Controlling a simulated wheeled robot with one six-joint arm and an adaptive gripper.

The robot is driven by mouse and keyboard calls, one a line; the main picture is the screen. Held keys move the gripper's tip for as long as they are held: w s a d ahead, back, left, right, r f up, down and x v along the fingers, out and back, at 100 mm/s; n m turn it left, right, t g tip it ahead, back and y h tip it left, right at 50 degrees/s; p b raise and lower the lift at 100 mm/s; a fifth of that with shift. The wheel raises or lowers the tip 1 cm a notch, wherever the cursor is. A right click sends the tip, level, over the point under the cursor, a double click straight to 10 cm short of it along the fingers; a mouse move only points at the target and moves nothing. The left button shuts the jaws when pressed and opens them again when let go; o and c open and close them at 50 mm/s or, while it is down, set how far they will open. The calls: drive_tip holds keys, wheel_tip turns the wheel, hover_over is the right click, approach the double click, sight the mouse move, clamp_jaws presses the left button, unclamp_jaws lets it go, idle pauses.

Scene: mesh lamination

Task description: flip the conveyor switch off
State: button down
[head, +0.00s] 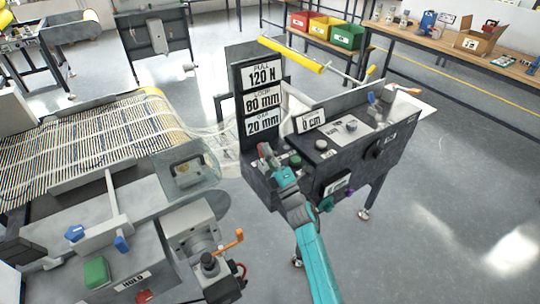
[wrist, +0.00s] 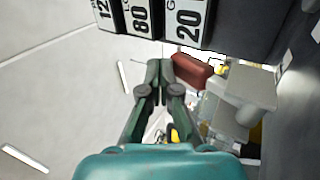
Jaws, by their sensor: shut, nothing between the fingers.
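My gripper (head: 267,160) reaches over the left end of a dark control console (head: 350,148), below the sign board. Its fingers are shut with nothing between them, and in the wrist view the fingertips (wrist: 160,66) lie close together. A small red part (head: 264,148) shows at the fingertips; in the wrist view a dark red block (wrist: 192,70) is just right of them. I cannot tell whether it is the conveyor switch, or whether the fingers touch it. A green button (head: 295,160) sits right of the gripper. No switch label is readable there.
The sign board (head: 262,98) reading 120 N, 80 mm and 20 mm stands close behind the gripper. A mesh conveyor (head: 110,140) lies left. A HOLD panel (head: 132,281) with a green block (head: 96,272) is front left. Open floor (head: 440,200) lies right.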

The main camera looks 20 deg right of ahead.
drive_tip(key=shift+w+a, duration=0.2)
drive_tip(key=shift+w, duration=0.3)
idle(0.5)
